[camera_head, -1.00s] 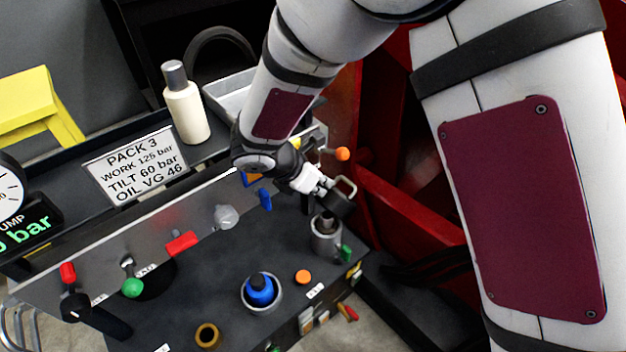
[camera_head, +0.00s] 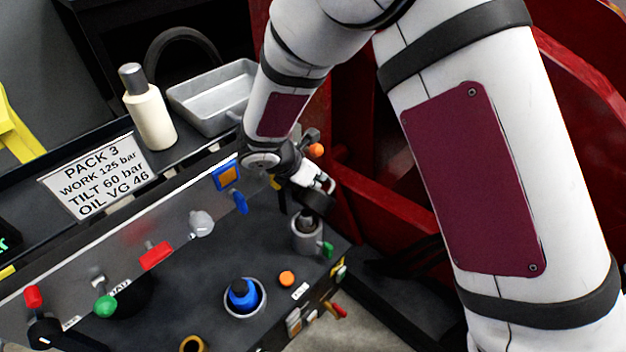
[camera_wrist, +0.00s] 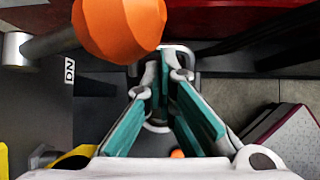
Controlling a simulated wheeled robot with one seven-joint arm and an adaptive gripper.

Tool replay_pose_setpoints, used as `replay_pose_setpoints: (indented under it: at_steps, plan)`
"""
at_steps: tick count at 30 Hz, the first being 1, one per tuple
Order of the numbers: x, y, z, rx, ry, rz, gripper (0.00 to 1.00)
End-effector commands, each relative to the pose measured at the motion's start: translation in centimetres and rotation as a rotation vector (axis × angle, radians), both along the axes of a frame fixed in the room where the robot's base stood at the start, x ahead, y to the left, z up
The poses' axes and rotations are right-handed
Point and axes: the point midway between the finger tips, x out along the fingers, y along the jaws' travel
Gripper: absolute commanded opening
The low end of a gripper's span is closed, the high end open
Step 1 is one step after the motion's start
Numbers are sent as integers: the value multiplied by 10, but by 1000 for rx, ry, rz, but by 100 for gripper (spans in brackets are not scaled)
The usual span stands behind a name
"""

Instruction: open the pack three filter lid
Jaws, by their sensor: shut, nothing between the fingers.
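My gripper (camera_head: 322,196) is shut and empty, low over the far right corner of the pack's dark top in the head view. In the wrist view its teal-padded fingers (camera_wrist: 164,70) come together, with nothing between them. A grey cylinder (camera_head: 308,238) with a dark top stands just below my gripper in the head view; part of its top is close behind the gripper. I cannot tell for certain which part is the filter lid. A blue cap (camera_head: 243,294) sits in a grey round cup nearer the front. The pack's sign (camera_head: 98,178) reads PACK 3.
An orange ball knob on a lever (camera_wrist: 118,25) is close to my fingers at upper left in the wrist view. Red (camera_head: 156,256), green (camera_head: 105,306) and blue (camera_head: 240,202) handles line the pack. A bottle (camera_head: 150,118) and grey tray (camera_head: 212,98) stand behind. Red structure (camera_head: 380,205) borders the right.

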Motion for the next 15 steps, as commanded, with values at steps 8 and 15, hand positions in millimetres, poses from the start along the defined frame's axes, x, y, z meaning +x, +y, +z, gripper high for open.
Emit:
replay_pose_setpoints:
  at_steps: [8,15]
  plan:
    - [22,-18,1,0,1,-1,0]
    - [21,-17,1,1,2,-1,0]
